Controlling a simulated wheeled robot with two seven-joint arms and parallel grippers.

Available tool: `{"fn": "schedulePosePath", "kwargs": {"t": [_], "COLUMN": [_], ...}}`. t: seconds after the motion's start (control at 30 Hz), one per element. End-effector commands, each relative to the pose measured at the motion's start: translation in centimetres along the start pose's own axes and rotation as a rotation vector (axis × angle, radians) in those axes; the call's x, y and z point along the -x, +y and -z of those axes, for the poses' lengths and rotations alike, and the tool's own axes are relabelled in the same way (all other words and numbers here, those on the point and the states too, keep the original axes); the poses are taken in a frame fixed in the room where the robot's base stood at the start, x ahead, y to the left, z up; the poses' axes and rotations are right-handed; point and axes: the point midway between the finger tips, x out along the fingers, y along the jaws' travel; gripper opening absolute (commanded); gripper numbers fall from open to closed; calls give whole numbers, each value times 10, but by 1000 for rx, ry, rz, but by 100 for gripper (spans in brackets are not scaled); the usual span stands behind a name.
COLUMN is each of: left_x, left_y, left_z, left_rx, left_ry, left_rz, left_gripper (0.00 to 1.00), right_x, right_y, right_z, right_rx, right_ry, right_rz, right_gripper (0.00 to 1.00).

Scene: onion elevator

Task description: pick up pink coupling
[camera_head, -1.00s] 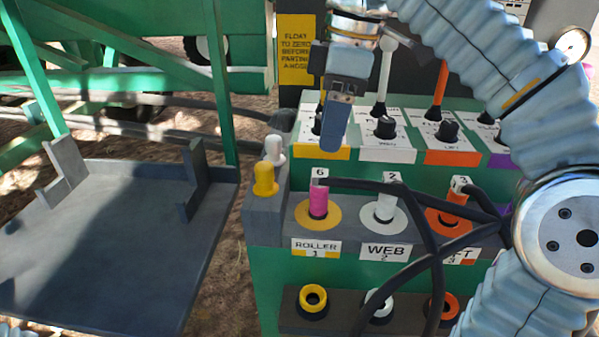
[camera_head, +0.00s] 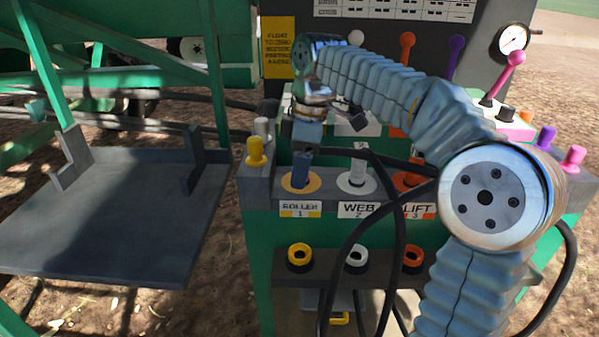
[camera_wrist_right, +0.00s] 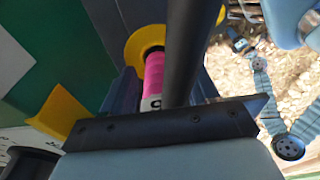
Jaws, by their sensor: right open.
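The pink coupling (camera_wrist_right: 153,75) stands in its yellow-ringed socket (camera_wrist_right: 146,40) in the right wrist view, with a dark hose (camera_wrist_right: 196,45) close beside it. In the head view my right gripper (camera_head: 301,170) points down over the yellow-ringed ROLLER 1 socket (camera_head: 314,186) and hides the coupling. In the wrist view its open fingers appear on either side of the coupling; I cannot tell whether they touch it. My left gripper is not in view.
A white coupling (camera_head: 358,172) sits to the right in the WEB socket. Black hoses cross the panel front. Yellow and white plugs (camera_head: 255,150) stand left of my gripper. Three ringed ports (camera_head: 356,257) line the lower shelf. An empty grey tray (camera_head: 100,225) lies at left.

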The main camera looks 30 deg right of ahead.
Motion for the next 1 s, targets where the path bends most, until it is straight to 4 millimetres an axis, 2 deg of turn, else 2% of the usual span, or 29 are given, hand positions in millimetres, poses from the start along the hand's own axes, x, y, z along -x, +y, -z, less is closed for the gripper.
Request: {"fn": "schedulePosePath", "kwargs": {"t": [0.17,0.5,0.57,0.87,1.0], "left_x": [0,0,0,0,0], "left_y": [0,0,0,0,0], "left_z": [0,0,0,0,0], "left_rx": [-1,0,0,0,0], "left_ry": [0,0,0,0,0], "left_rz": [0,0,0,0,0], "left_gripper": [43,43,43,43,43], "right_x": [0,0,0,2,12], "right_y": [0,0,0,0,1], "right_z": [0,0,0,0,2], "right_rx": [0,0,0,0,0], "right_ry": [0,0,0,1,2], "right_rz": [0,0,0,-1,-3], "right_gripper": [59,7,0,0,0]}}
